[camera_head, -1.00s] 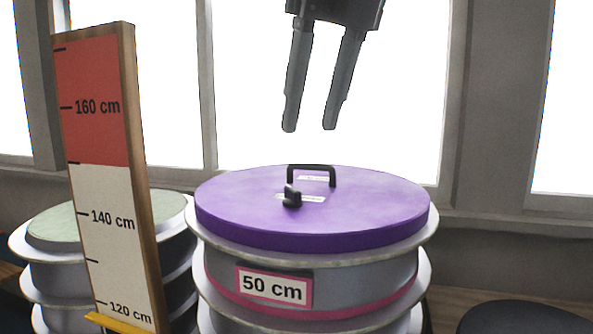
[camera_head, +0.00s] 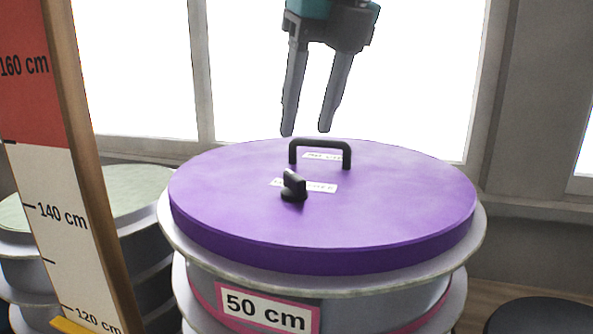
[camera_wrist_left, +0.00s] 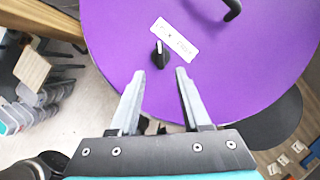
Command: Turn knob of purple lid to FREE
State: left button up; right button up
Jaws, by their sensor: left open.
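The purple lid (camera_head: 390,200) lies on top of a grey round mould stack with a "50 cm" label. Its small black knob (camera_head: 293,186) stands near the lid's left-front part, beside a white label strip (camera_head: 322,187) too blurred to read surely. A black handle (camera_head: 320,146) arches behind the knob. My left gripper (camera_head: 306,133) is open and empty, pointing down above the lid. In the left wrist view the knob (camera_wrist_left: 159,54) sits beyond the gap between the open fingertips (camera_wrist_left: 160,74), apart from them. My right gripper is not in view.
A tall height board (camera_head: 60,170) with cm marks stands at the left. Another mould stack with a pale green top (camera_head: 130,192) stands behind it. Windows line the back. A dark round surface (camera_head: 540,316) is at the lower right.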

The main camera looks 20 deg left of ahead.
aim_at(295, 175)
pick_arm(q)
jog(key=x, duration=0.8)
jog(key=shift+w+a+f, duration=0.1)
jog(key=shift+a+f, duration=0.05)
jog(key=shift+f, duration=0.15)
grip_shut()
